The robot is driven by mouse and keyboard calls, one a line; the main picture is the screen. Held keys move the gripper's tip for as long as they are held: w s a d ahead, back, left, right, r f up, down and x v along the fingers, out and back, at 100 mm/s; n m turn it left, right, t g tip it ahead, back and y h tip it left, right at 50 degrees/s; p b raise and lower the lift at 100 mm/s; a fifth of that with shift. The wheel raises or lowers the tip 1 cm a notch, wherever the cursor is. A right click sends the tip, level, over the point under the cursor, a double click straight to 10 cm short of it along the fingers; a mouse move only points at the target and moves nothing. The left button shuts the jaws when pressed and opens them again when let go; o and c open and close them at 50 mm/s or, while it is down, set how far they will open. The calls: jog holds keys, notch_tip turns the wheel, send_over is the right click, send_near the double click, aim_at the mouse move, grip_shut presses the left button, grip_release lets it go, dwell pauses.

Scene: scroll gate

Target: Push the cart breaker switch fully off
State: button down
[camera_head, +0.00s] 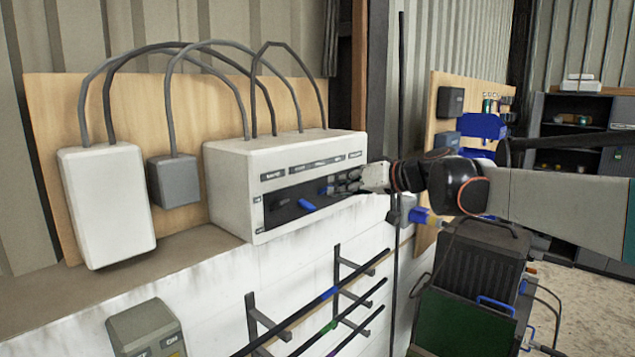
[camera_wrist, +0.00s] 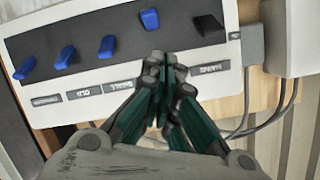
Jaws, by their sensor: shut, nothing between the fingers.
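A white breaker box (camera_head: 230,185) carries a dark panel with a row of switches. In the wrist view, several blue switch levers stand in the row, one of them (camera_wrist: 150,18) just beyond my fingertips. A black lever (camera_wrist: 208,25) sits to its right. A blue lever (camera_head: 307,205) sticks out near the panel's left part in the head view. I cannot tell for sure which switch is the cart breaker. My gripper (camera_wrist: 167,62) is shut and empty, in front of the panel's label edge. In the head view my gripper (camera_head: 352,182) is at the box's right part; contact is unclear.
A white box (camera_head: 108,205) and a small grey box (camera_head: 174,180) hang left, joined by cables. Below, a rack of rods (camera_head: 330,295) sticks out from the white wall. A dark cart-like unit (camera_head: 475,265) stands at the lower right.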

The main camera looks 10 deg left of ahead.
notch_tip(320, 180, up, 5)
jog(key=s+d+n+h+p, duration=0.1)
jog(key=d+n+h+p, duration=0.1)
jog(key=n, duration=0.3)
jog(key=p, duration=0.3)
send_over(311, 206)
jog(key=s+d, duration=0.1)
jog(key=d, duration=0.1)
notch_tip(311, 206, down, 7)
jog(key=shift+a+f+g, duration=0.15)
jog(key=shift+f, duration=0.4)
jog(key=shift+a+f+g, duration=0.15)
jog(key=shift+f, duration=0.4)
jog(key=shift+d, duration=0.1)
jog(key=b, duration=0.1)
jog(key=f+b, duration=0.2)
jog(key=b, duration=0.1)
jog(key=shift+s+d+f, duration=0.2)
jog(key=shift+d+f, duration=0.05)
jog(key=shift+r, duration=0.2)
